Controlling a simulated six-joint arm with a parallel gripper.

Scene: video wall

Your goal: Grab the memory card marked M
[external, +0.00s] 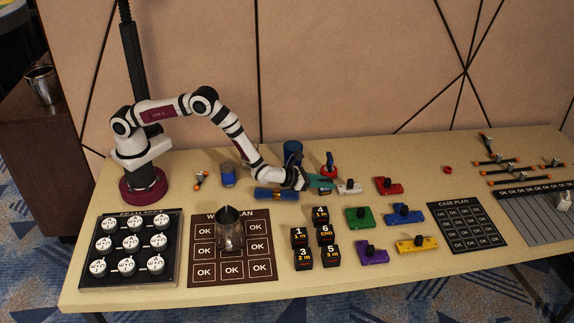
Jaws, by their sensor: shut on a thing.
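My gripper (321,182), with teal fingers, is low over the table near the middle, right of the blue cylinder lying down. It is shut on a small dark thing, mostly hidden by the fingers; its marking cannot be read. Several black blocks (325,234) with white and orange writing stand in front of the gripper, apart from it. Their labels show numbers with a small "m" or "END". I cannot make out for sure a memory card marked M.
A blue cup (293,152) and a red-based object (329,171) are close behind the gripper. A metal pitcher (230,232) stands on the brown board (262,268) at the front left.

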